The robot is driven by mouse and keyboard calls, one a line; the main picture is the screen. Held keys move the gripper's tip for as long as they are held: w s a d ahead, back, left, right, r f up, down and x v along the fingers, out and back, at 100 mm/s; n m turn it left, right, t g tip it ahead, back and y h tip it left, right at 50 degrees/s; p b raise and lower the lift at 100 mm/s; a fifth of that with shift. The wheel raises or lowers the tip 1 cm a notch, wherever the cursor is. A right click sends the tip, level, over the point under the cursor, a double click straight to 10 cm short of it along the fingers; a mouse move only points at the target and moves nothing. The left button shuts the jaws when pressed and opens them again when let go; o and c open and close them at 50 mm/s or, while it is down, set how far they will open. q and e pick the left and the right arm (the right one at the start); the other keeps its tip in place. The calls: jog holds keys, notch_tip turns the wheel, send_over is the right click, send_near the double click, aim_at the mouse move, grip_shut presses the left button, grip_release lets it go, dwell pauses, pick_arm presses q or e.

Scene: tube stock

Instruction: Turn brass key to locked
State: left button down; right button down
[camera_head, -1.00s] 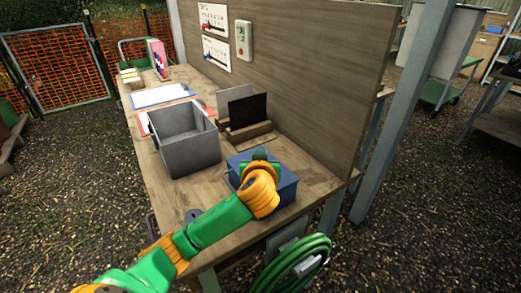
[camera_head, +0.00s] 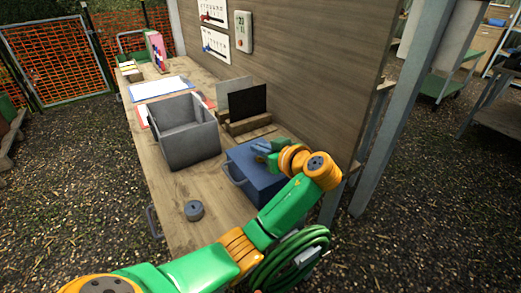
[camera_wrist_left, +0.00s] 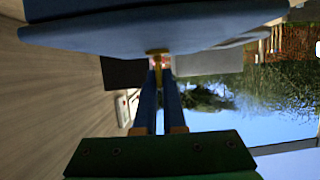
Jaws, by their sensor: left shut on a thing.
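A blue metal box (camera_head: 250,182) with a side handle stands at the near right end of the wooden bench. My left gripper (camera_head: 264,149) is at its far upper side, with the arm bent around the box's right. In the left wrist view the two blue fingers (camera_wrist_left: 158,75) are shut on a small brass piece, the brass key (camera_wrist_left: 157,52), beside the blue box surface (camera_wrist_left: 150,32). The key's turn position cannot be made out. My right gripper is not in view.
An open grey bin (camera_head: 185,150) stands left of the box. A dark round object (camera_head: 194,211) lies on the near bench. A wooden holder (camera_head: 250,124) with dark and grey plates is behind. The panel wall (camera_head: 300,85) closes the far side.

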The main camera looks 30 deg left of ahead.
pick_arm(q)
jog(key=shift+f, duration=0.1)
dwell(0.3)
jog(key=c, duration=1)
grip_release()
jog(key=b+v, duration=0.1)
jog(key=v, duration=0.6)
jog(key=shift+d+b, duration=0.1)
jog(key=shift+b, duration=0.2)
